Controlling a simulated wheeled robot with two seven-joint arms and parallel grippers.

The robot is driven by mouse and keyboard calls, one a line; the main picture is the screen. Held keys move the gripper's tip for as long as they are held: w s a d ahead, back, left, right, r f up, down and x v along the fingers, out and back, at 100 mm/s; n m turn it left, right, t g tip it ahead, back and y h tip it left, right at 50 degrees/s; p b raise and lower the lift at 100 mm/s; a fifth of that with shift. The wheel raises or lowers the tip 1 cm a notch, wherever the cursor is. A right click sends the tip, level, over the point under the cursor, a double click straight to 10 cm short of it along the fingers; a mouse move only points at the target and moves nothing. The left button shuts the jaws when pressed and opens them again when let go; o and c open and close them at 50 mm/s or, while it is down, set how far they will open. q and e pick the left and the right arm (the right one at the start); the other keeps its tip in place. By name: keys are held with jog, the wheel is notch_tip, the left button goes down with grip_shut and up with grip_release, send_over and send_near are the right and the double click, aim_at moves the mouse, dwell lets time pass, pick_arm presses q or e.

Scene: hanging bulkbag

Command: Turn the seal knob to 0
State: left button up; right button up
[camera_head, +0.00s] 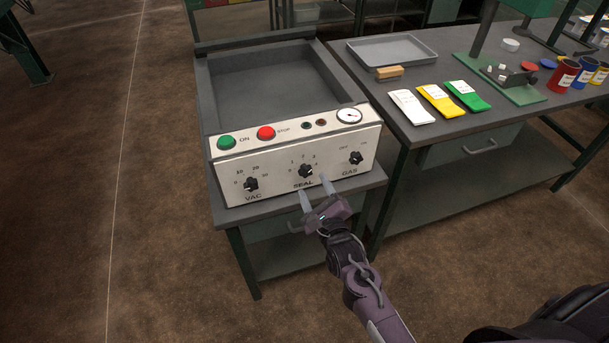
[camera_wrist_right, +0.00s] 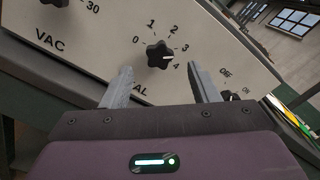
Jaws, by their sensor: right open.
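The seal knob (camera_head: 305,171) is a black lobed knob in the middle of the white front panel (camera_head: 281,185) of the machine. In the right wrist view the seal knob (camera_wrist_right: 158,54) has a scale from 0 to 4, and its white mark points right, close to the 4. My right gripper (camera_head: 314,187) is open just in front of and below the seal knob. In the right wrist view its fingers (camera_wrist_right: 162,74) are apart on either side below the knob, with nothing between them. My left gripper is not in view.
The VAC knob (camera_head: 251,184) is left of the seal knob and the GAS knob (camera_head: 355,158) right. Above are a green ON button (camera_head: 226,142), a red STOP button (camera_head: 266,132) and a gauge (camera_head: 349,116). A bench (camera_head: 362,85) with a tray and pouches stands at right.

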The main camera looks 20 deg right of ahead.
aim_at(307, 173)
jog(key=w, duration=0.5)
jog(key=shift+w+a, duration=0.1)
jog(key=shift+w, duration=0.1)
jog(key=c, duration=1)
